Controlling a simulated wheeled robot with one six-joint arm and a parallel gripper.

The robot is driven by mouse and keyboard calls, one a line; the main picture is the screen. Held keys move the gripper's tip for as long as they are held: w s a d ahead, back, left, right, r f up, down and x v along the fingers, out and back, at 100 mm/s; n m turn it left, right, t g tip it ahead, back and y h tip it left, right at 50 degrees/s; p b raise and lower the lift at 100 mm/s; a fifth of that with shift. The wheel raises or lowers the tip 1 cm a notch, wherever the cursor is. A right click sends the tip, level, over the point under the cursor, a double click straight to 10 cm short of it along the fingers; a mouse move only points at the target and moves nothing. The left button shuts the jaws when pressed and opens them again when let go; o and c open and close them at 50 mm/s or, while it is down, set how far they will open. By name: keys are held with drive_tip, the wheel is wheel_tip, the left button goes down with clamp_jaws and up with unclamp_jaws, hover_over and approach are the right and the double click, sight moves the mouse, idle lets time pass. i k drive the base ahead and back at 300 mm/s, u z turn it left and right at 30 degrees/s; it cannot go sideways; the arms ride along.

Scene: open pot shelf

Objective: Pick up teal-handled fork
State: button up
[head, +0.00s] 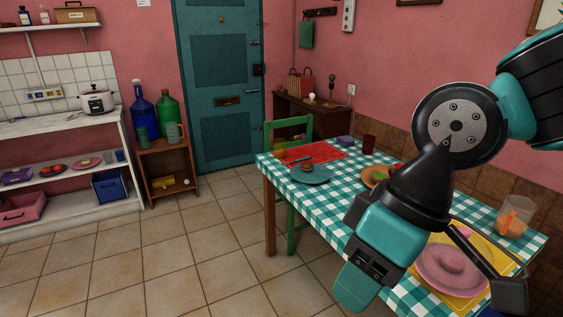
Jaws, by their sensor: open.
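My gripper (432,292) is in the right foreground, in front of and partly over the checked table. Its jaws are spread apart with nothing seen between them. A thin teal strip (297,160) lies on the red placemat (330,152) at the table's far left end, beside a teal plate (311,175) with brown food. It may be the teal-handled fork, but it is too small to tell. My gripper is well to the right of it and nearer the camera. My arm and gripper hide part of the table's middle and front.
The table (340,198) also holds a dark red cup (369,144), a pink plate (435,280) on a yellow mat and a clear tumbler with orange contents (513,219). A green chair (291,131) stands at its far left side. The tiled floor (190,250) is clear on the left.

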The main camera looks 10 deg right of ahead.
sight(301, 160)
drive_tip(key=u, duration=0.65)
drive_tip(key=i, duration=2.9)
drive_tip(key=z, duration=0.65)
drive_tip(key=i, duration=0.3)
drive_tip(key=z, duration=0.25)
